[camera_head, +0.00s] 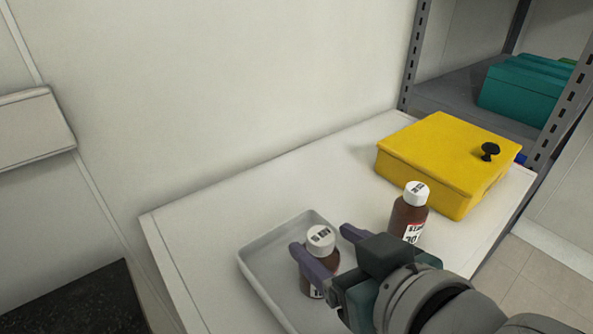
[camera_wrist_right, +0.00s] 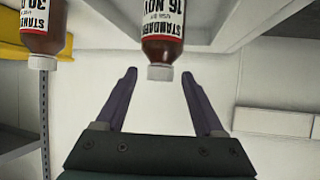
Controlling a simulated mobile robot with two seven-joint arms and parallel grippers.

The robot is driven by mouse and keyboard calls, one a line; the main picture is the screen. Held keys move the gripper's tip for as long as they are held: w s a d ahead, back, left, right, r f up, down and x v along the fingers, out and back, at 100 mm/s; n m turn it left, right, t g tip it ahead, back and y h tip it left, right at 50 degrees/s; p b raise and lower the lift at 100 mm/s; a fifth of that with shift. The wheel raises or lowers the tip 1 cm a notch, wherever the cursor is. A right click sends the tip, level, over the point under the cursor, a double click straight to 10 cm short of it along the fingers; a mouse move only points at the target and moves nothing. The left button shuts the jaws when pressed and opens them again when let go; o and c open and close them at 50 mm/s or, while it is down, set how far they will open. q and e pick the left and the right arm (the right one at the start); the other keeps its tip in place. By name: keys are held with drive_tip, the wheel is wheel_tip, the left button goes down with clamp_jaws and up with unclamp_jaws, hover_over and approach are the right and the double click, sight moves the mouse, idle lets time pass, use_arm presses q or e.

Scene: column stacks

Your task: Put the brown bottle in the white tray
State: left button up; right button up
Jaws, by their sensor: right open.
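A brown bottle (camera_head: 316,286) with a white cap and a white label stands upright within the white tray (camera_head: 262,253); its base is partly hidden by my right gripper. My right gripper (camera_head: 321,241) is open, with one purple finger on each side of this bottle's upper part. In the right wrist view, the bottle (camera_wrist_right: 162,30) appears upside down, its cap at the gap between the open fingertips (camera_wrist_right: 160,73). A second brown bottle (camera_head: 408,217) with a white cap stands on the table outside the tray; it also shows at the wrist view's upper left (camera_wrist_right: 43,25). My left gripper is out of view.
A yellow box (camera_head: 430,155) with a black knob on its lid sits on the white table (camera_head: 200,223) behind the second bottle. A metal shelf (camera_head: 460,88) with a teal box (camera_head: 525,92) stands at the right. The table's left part is clear.

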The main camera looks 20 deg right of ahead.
drive_tip(key=s+d+r+g, duration=0.1)
drive_tip(key=s+d+g, duration=0.2)
drive_tip(key=s, duration=0.5)
drive_tip(key=s+d+g+h, duration=0.1)
drive_tip(key=s+d+g, duration=0.2)
drive_tip(key=s+g, duration=0.2)
drive_tip(key=s, duration=0.3)
drive_tip(key=shift+s+r+n+g+p, duration=0.3)
drive_tip(key=shift+s+r+g+p, duration=0.05)
drive_tip(key=shift+r+g, duration=0.05)
drive_tip(key=shift+s+d, duration=0.1)
drive_tip(key=shift+d, duration=0.05)
